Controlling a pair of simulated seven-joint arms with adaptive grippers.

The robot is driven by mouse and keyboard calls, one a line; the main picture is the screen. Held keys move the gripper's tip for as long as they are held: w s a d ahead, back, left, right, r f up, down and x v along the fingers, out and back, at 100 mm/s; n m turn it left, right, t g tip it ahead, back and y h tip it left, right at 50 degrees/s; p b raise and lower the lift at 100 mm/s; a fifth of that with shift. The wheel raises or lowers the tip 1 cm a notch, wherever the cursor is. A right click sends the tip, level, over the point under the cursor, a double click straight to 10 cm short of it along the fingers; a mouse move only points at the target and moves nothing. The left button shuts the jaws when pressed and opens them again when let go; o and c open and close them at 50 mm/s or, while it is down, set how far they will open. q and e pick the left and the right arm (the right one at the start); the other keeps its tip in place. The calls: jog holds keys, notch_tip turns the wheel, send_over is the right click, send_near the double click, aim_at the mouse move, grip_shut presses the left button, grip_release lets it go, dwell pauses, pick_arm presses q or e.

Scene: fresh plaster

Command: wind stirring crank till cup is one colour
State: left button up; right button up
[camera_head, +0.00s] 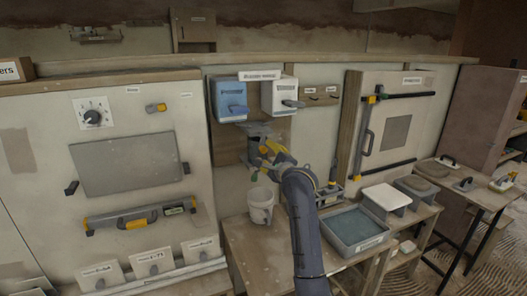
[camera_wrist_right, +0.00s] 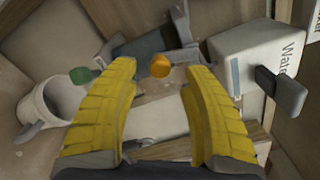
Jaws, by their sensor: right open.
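My right gripper (camera_head: 270,160) is open in front of the wall, below two dispensers. In the right wrist view its yellow fingers (camera_wrist_right: 157,84) stand apart with nothing gripped between them. A small orange knob (camera_wrist_right: 160,66) shows just beyond the gap between the fingertips; I cannot tell whether it belongs to the crank. A green knob (camera_wrist_right: 80,75) shows left of the fingers. A dark grey part (camera_head: 258,130) sits below the dispensers, partly hidden by the gripper. A white bucket-like cup (camera_head: 261,206) stands on the bench below; its contents cannot be made out. My left gripper is not in view.
A blue dispenser (camera_head: 229,97) and a white one (camera_head: 279,95) with levers hang above the gripper. A grey tray (camera_head: 354,231) of bluish liquid stands right of my forearm. A wall panel (camera_head: 125,163) and dial (camera_head: 94,113) are at left.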

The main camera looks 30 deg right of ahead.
aim_at(265, 151)
jog(key=shift+w+d, duration=0.2)
jog(key=shift+w, duration=1.65)
jog(key=shift+c, duration=0.3)
grip_shut()
